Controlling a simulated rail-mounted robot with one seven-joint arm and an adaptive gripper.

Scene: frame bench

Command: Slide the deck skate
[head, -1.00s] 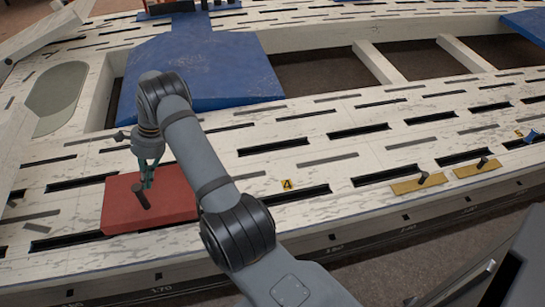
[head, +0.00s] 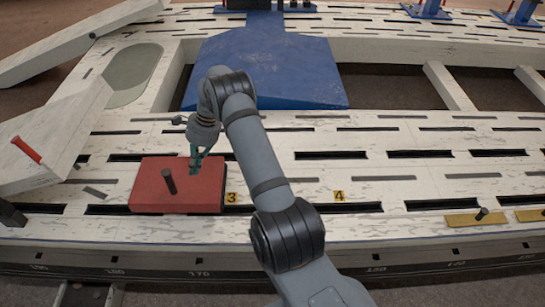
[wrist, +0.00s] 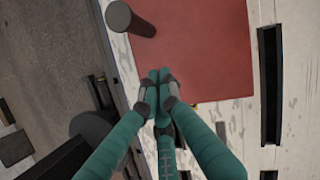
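The deck skate appears to be the flat red block (head: 205,195) with an upright dark peg (head: 169,181), lying on the pale slotted deck. In the wrist view the red top (wrist: 210,45) fills the upper middle and the peg (wrist: 130,18) stands at upper left. My gripper (head: 195,170) points down just right of the peg and over or near the block's back part. In the wrist view the green fingers (wrist: 160,82) are drawn together with nothing between them, apart from the peg. Whether the fingertips touch the block I cannot tell.
Yellow markers 3 (head: 231,197) and 4 (head: 339,196) lie right of the block. Yellow plates with pegs (head: 476,219) are farther right. A pale beam piece with a red-handled tool (head: 27,150) lies left. A blue panel (head: 270,70) lies behind.

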